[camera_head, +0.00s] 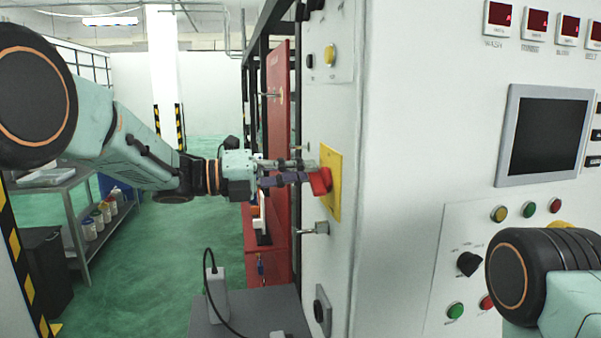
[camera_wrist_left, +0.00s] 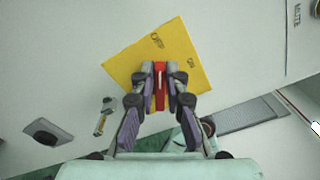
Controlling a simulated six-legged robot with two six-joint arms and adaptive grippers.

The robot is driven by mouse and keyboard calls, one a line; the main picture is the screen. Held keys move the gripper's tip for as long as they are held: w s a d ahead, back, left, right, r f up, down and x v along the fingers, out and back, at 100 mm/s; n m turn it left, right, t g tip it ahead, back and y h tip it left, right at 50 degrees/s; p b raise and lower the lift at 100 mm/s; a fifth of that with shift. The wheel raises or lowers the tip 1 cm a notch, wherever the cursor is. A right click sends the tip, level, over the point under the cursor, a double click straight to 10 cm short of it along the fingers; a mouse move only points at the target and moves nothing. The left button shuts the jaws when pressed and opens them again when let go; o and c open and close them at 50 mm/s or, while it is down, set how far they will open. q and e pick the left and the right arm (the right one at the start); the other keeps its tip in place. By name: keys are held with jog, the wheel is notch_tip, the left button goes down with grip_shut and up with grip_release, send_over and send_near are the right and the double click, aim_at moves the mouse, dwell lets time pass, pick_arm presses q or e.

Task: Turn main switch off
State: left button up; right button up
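The main switch has a red handle (camera_head: 320,181) on a yellow plate (camera_head: 331,160) on the side of the white cabinet. In the left wrist view the yellow plate (camera_wrist_left: 150,50) looks tilted, with small markings too blurred to read for certain. The red handle (camera_wrist_left: 160,84) stands upright in that picture, between my fingertips. My left gripper (camera_head: 305,172) reaches the handle from the left. In the wrist view the left gripper (camera_wrist_left: 160,88) has its fingertips drawn in against both sides of the handle. My right gripper is not in view; only part of that arm shows at lower right.
The white cabinet (camera_head: 400,150) carries a screen (camera_head: 546,135), buttons and red displays. A metal latch (camera_head: 311,229) projects below the switch, and a red door (camera_head: 279,130) stands behind it. A grey shelf (camera_head: 75,205) with containers is at left. Green floor lies open between.

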pick_arm(q)
jog(key=o, duration=0.4)
jog(key=shift+a, duration=0.1)
jog(key=v, duration=1.2)
